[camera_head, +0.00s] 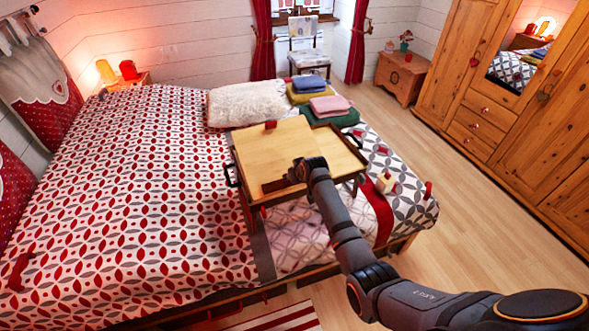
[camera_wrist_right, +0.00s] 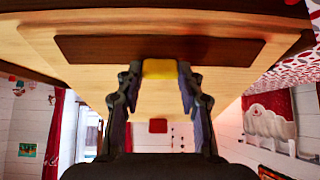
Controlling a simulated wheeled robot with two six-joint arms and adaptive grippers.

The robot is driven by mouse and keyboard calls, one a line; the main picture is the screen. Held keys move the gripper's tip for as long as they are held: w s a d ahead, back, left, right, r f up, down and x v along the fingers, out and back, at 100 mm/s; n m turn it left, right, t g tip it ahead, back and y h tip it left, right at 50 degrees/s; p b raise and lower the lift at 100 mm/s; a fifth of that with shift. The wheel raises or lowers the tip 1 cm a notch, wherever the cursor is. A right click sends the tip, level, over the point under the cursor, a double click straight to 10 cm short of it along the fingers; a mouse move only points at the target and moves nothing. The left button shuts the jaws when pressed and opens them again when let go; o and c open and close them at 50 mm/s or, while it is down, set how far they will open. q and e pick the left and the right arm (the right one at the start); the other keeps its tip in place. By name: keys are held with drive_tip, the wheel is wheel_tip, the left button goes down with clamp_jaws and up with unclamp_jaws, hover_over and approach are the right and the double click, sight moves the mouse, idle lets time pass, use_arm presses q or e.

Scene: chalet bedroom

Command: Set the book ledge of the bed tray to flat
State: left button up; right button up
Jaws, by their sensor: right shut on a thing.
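The wooden bed tray (camera_head: 352,160) stands on the bed. Its book ledge (camera_head: 272,150) is a light wooden panel on the tray's left part; it looks raised at a slant, but its exact angle is hard to tell. My right gripper (camera_head: 300,172) is at the panel's near right edge, over a dark strip. In the right wrist view my right gripper (camera_wrist_right: 158,80) is shut on a yellow tab (camera_wrist_right: 160,68) beside the dark brown strip (camera_wrist_right: 90,48) on the panel (camera_wrist_right: 40,38). My left gripper is not in view.
A small red block (camera_head: 270,125) is at the panel's far edge. Folded towels (camera_head: 330,105) and a white pillow (camera_head: 243,104) lie behind the tray. A small cream block (camera_head: 385,183) sits on the bed right of it. The floor (camera_head: 480,210) at right is clear.

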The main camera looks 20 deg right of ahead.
drive_tip(key=shift+w+g+p, duration=0.35)
drive_tip(key=shift+g+p, duration=0.05)
drive_tip(key=shift+g, duration=0.3)
drive_tip(key=o, duration=1.2)
drive_tip(key=shift+f, duration=0.1)
drive_tip(key=shift+c, duration=0.2)
drive_tip(key=v, duration=1.2)
drive_tip(key=shift+w, duration=0.15)
